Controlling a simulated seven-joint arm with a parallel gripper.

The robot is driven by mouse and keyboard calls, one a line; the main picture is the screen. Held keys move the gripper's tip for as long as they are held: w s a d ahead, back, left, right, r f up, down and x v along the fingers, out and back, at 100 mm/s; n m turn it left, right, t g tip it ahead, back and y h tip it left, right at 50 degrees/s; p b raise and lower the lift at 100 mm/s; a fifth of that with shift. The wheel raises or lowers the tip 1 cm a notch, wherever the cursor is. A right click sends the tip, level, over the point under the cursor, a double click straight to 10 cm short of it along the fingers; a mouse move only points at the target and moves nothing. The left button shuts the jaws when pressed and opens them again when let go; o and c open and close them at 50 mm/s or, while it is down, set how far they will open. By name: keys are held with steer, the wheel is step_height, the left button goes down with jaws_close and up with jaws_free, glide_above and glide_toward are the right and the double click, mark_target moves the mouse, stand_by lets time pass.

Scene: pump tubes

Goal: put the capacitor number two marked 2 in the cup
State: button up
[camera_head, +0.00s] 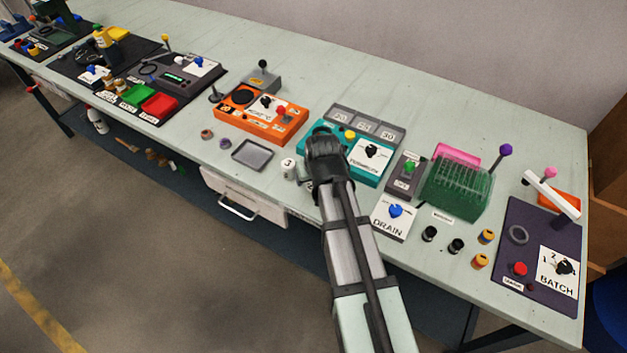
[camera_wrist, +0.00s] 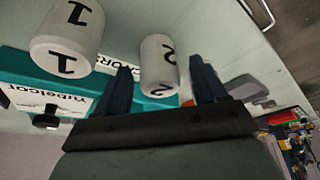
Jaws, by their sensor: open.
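The white capacitor marked 2 (camera_wrist: 158,58) stands out in the wrist view, between the two dark fingers of my gripper (camera_wrist: 161,68). The fingers are open, one on each side of it, and I cannot tell whether either touches it. A like white capacitor marked 1 (camera_wrist: 68,38) is to its left, outside the fingers. In the head view a white capacitor marked 3 (camera_head: 289,168) stands near the front edge of the bench, left of my arm. My arm hides the fingers and the other two capacitors there. I cannot pick out a cup for certain.
The teal device (camera_head: 314,133) is close behind my gripper. A grey shallow tray (camera_head: 253,155) and an orange device (camera_head: 237,113) are to the left. A DRAIN panel (camera_head: 391,226), small black and yellow parts, and a green rack (camera_head: 457,188) are to the right.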

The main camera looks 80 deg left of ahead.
steer(key=c, duration=1.2)
steer(key=shift+r, duration=0.1)
step_height(320, 180, up, 9)
steer(key=shift+w+r, duration=0.1)
steer(key=shift+r, duration=0.1)
steer(key=w+a+r, duration=0.2)
steer(key=w+a, duration=0.1)
steer(key=a, duration=0.5)
steer(key=w+a+r, duration=0.1)
steer(key=w+a, duration=0.3)
steer(key=a, duration=0.3)
steer(key=f, duration=0.8)
steer(key=shift+s+a+f, duration=0.1)
steer(key=shift+s+f, duration=0.15)
steer(key=shift+f, duration=0.15)
